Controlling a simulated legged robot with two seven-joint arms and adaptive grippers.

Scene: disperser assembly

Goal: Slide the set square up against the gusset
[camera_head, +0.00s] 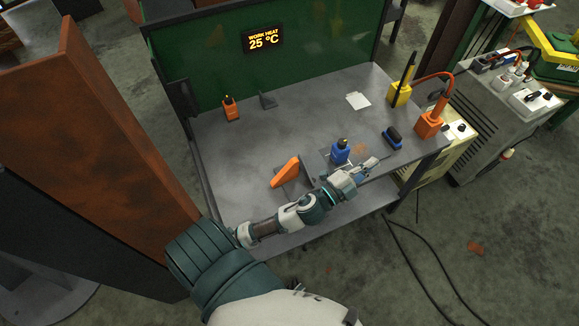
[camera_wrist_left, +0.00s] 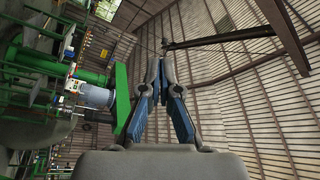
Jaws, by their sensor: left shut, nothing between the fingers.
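An orange wedge-shaped piece (camera_head: 286,172), which looks like the set square, stands on the grey table towards its front edge. A dark grey upright plate (camera_head: 308,168) stands just right of it and may be the gusset; I cannot tell whether they touch. My left gripper (camera_head: 372,163) is shut and empty, right of both pieces and near the blue device. My forearm passes in front of them and hides part of the table. In the left wrist view the fingertips (camera_wrist_left: 160,68) are together with nothing between them. My right gripper is not in view.
A blue device (camera_head: 341,151) and a dark blue block (camera_head: 392,138) are near my left gripper. Orange and yellow holders (camera_head: 430,124) stand at the right edge. A small orange device (camera_head: 231,109) and a grey angled piece (camera_head: 267,100) are at the back. The table's left middle is clear.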

